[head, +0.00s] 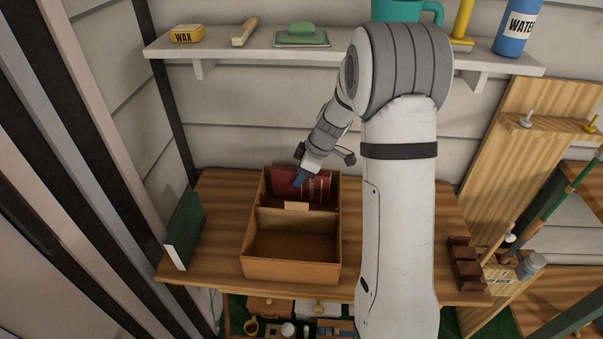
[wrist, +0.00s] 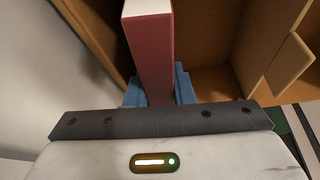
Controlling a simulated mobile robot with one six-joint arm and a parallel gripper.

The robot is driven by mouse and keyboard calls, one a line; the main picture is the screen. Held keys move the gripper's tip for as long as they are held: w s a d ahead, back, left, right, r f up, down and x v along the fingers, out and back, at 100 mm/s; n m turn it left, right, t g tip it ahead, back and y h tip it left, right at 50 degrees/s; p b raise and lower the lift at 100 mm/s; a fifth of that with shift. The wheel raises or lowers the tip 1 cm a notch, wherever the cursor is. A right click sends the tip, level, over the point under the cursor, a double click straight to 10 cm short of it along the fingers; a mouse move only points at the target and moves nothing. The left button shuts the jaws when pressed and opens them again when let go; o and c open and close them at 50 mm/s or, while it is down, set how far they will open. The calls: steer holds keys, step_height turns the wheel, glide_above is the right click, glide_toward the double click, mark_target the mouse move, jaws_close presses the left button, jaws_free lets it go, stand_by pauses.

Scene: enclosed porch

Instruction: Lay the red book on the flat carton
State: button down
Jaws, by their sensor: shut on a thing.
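The red book (head: 316,186) is upright in the rear compartment of an open, divided brown box (head: 291,270) on the wooden bench. My gripper (head: 300,178) reaches down from above at the rear of the box, and its blue fingers are shut on the book's upper part. In the wrist view the book (wrist: 150,48) sits between the two blue fingers (wrist: 157,92), its pale end toward the top of the picture. The book's lower part is hidden by the box divider. I cannot make out a separate flat carton; my arm hides part of the bench.
A green book (head: 184,231) stands upright at the bench's left. A brown stepped block (head: 465,264) is at the right edge. A wall shelf (head: 270,47) above holds wax, a brush, a green soap dish, a teal mug and a water bottle.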

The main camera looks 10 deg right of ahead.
steer(key=shift+f, duration=0.1)
steer(key=c, duration=1.5)
jaws_free()
steer(key=v, duration=0.7)
steer(key=shift+s+r, duration=0.15)
steer(key=shift+r, duration=0.25)
steer(key=s+r+m+h, duration=0.1)
steer(key=s+m, duration=0.3)
steer(key=s, duration=0.5)
steer(key=s+a+r+m+h, duration=0.1)
steer(key=s+r+m, duration=0.2)
steer(key=s, duration=0.6)
steer(key=s+a+r+m+h, duration=0.1)
steer(key=s+m+h, duration=0.1)
steer(key=s+m, duration=0.4)
steer(key=shift+s+a+r+t, duration=0.1)
steer(key=shift+s+r+t, duration=0.1)
steer(key=shift+s, duration=0.55)
steer(key=shift+s+a+r+t, duration=0.1)
steer(key=shift+s+r, duration=0.1)
steer(key=shift+s, duration=0.5)
